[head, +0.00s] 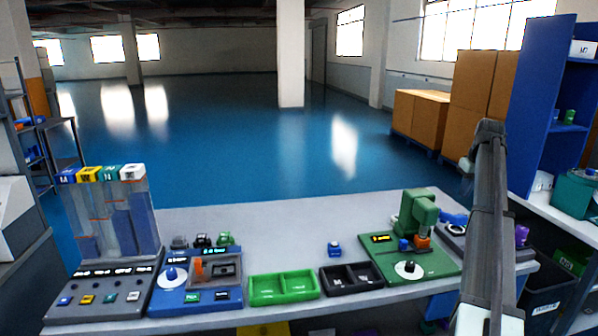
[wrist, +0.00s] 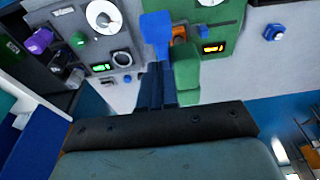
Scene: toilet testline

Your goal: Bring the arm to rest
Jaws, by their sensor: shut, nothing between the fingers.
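My arm (head: 492,215) rises at the right of the head view, in front of the table's right end. I cannot make out the fingers there. In the wrist view my gripper (wrist: 156,68) is shut, with its two dark fingers side by side and nothing held between them. A bright blue shape (wrist: 156,30) shows just past the fingertips; I cannot tell what it is or whether they touch it. The green press station (head: 425,258) stands left of my arm, and its raised green head (wrist: 186,76) shows beside the fingers in the wrist view.
The grey table (head: 300,222) carries a green tray (head: 284,288), a black tray (head: 352,279), a blue station (head: 198,284) and a dark button panel (head: 102,292). A tall blue shelf (head: 540,105) and cardboard boxes (head: 420,113) stand to the right. The floor behind the table is clear.

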